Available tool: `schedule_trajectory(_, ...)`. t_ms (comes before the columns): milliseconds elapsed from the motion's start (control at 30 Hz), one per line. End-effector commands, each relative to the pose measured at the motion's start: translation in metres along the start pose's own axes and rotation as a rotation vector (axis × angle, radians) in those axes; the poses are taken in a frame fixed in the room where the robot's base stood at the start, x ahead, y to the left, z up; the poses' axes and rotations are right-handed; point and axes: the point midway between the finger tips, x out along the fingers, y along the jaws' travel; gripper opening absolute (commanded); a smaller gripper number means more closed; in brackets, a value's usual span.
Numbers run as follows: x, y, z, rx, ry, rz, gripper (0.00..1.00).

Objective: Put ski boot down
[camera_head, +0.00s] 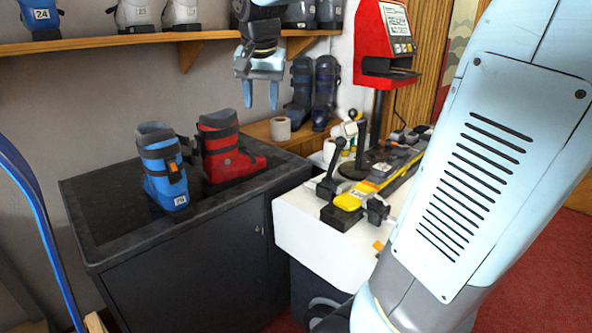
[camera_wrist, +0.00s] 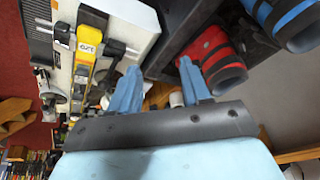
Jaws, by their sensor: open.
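My gripper (camera_head: 260,98) is open and empty, pointing down, raised above and to the right of the red boot. In the wrist view my gripper's two blue fingers (camera_wrist: 160,90) are spread with nothing between them. The red boot (camera_wrist: 212,55) and the blue boot (camera_wrist: 290,18) show there at the upper right, apart from the fingers.
A white bench (camera_head: 325,235) with a yellow and black ski binding (camera_head: 385,175) stands right of the cabinet. A red terminal (camera_head: 385,45) rises behind it. Dark boots (camera_head: 313,95) and a paper roll (camera_head: 280,128) sit on a low shelf. A wall shelf (camera_head: 120,42) holds more boots.

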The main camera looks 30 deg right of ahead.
Motion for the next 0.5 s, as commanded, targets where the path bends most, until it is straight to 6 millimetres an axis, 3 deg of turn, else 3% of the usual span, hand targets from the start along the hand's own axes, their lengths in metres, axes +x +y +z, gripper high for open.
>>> schedule_trajectory(200, -0.006, 0.039, 0.068, -0.177, 0.029, -0.072, 0.47)
schedule_trajectory(500, 0.007, 0.077, 0.155, -0.411, 0.097, -0.129, 0.47)
